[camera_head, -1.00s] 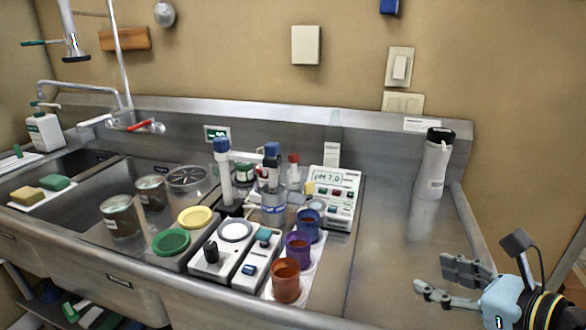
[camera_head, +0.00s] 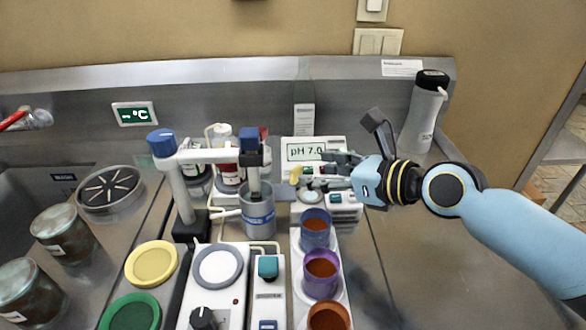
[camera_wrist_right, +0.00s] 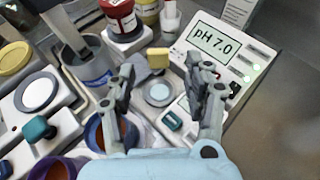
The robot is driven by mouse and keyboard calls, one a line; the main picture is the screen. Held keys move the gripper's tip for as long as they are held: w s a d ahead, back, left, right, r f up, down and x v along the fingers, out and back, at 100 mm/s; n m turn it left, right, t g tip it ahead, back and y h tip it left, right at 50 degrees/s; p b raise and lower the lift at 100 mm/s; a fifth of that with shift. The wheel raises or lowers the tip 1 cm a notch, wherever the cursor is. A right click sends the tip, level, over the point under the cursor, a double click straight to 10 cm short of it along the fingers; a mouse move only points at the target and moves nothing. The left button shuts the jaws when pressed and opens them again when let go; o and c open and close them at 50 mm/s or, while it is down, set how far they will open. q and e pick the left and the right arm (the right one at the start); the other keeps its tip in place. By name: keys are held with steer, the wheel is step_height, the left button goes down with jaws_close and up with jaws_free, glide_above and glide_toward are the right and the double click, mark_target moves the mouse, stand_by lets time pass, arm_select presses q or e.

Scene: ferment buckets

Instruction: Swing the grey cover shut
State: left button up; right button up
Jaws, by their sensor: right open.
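I cannot tell for certain which part is the grey cover. A flat grey-rimmed disc (camera_head: 218,267) lies on the white device at the front; it also shows in the right wrist view (camera_wrist_right: 38,92). A small grey piece (camera_head: 285,192) sits by the pH meter (camera_head: 312,150), left of my right gripper. My right gripper (camera_head: 330,167) is open and empty at the meter's front. In the right wrist view its fingers (camera_wrist_right: 163,78) stand apart, with a yellow block (camera_wrist_right: 158,58) and a small pale disc (camera_wrist_right: 158,93) visible between them. My left gripper is not in view.
Blue (camera_head: 315,228), purple (camera_head: 320,275) and orange (camera_head: 328,316) cups stand in front of the meter. A metal cup (camera_head: 258,215) and a blue-capped post (camera_head: 175,180) stand left. A white bottle (camera_head: 423,112) stands at back right. The steel counter (camera_head: 385,265) at right is mostly clear.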

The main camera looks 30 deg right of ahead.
mark_target(299, 170)
steer(key=x, duration=0.4)
steer(key=shift+a, duration=0.1)
steer(key=b+x, duration=0.1)
steer(key=x, duration=0.1)
steer(key=shift+w+a+f, duration=0.1)
steer(key=shift+w+f, duration=0.05)
steer(key=shift+w, duration=0.1)
steer(key=c, duration=1)
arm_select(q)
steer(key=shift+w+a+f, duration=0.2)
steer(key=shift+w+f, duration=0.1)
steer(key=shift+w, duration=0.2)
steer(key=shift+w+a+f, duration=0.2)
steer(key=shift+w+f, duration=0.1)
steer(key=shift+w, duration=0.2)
arm_select(e)
jaws_close()
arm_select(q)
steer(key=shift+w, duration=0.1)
